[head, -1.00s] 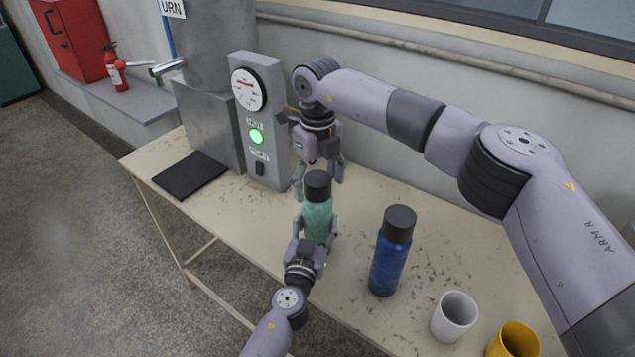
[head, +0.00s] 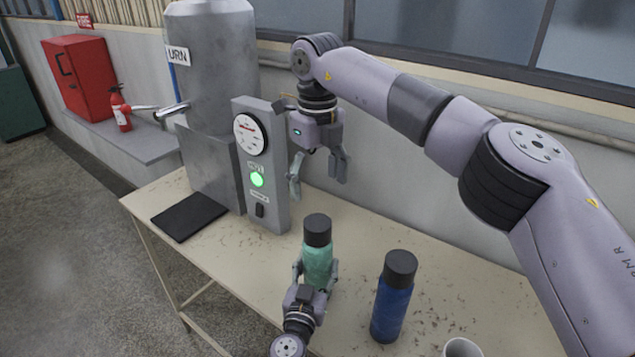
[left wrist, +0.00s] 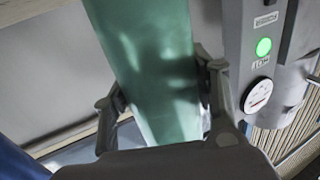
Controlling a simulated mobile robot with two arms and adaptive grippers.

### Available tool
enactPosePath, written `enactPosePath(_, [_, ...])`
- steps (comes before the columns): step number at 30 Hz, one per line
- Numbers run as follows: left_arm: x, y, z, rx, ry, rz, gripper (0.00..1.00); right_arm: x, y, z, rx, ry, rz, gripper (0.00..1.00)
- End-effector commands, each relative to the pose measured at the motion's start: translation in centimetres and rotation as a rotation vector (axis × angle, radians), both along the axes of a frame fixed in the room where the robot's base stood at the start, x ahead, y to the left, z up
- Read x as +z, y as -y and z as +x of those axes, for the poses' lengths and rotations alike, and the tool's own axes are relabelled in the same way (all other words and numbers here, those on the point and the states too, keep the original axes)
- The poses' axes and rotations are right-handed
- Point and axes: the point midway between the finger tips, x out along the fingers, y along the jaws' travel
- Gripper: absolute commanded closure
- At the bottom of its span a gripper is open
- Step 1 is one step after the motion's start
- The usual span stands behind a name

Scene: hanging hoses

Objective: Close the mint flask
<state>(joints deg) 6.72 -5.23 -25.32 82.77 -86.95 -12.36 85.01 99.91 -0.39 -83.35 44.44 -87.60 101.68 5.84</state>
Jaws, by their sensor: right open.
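The mint flask (head: 318,262) stands upright on the table with a black cap (head: 317,229) on its top. My left gripper (head: 317,277) is around the flask's body, a finger on each side. In the left wrist view the flask (left wrist: 152,70) fills the space between the left gripper's fingers (left wrist: 160,100), which appear to grip it. My right gripper (head: 320,178) is open and empty, above and behind the cap, clear of it.
A blue flask (head: 392,305) with a black cap stands to the right. A white mug (head: 461,348) is at the lower edge. The urn (head: 213,75), its control panel (head: 262,185) with a green light and a black mat (head: 189,216) are at the left.

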Motion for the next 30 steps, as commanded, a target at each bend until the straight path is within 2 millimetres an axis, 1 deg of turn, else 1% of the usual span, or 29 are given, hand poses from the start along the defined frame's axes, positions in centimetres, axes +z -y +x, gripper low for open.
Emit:
enactPosePath(1, [0.0, 0.0, 0.0, 0.0, 0.001, -0.001, 0.44, 0.0, 0.0, 0.0, 0.0, 0.0, 0.0, 0.26])
enactPosePath(10, [0.0, 0.0, 0.0, 0.0, 0.0, 0.0, 0.23, 0.0, 0.0, 0.0, 0.0, 0.0, 0.0, 0.26])
enactPosePath(20, [0.0, 0.0, -0.1, 0.0, 0.0, 0.0, 0.23, 0.0, 0.0, 0.0, 0.0, 0.0, 0.0, 0.26])
enactPosePath(23, [-0.1, -0.2, -0.9, 0.0, -0.001, 0.0, 0.23, 0.0, 0.0, 0.0, 0.0, 0.0, 0.0, 0.26])
enactPosePath(25, [-0.1, -0.4, -2.0, 0.0, -0.001, -0.002, 0.23, 0.0, 0.0, 0.0, 0.0, 0.0, 0.0, 0.26])
enactPosePath(30, [-0.2, -1.3, -5.6, 0.0, -0.004, -0.001, 0.23, 0.0, 0.0, 0.0, 0.0, 0.0, 0.0, 0.26])
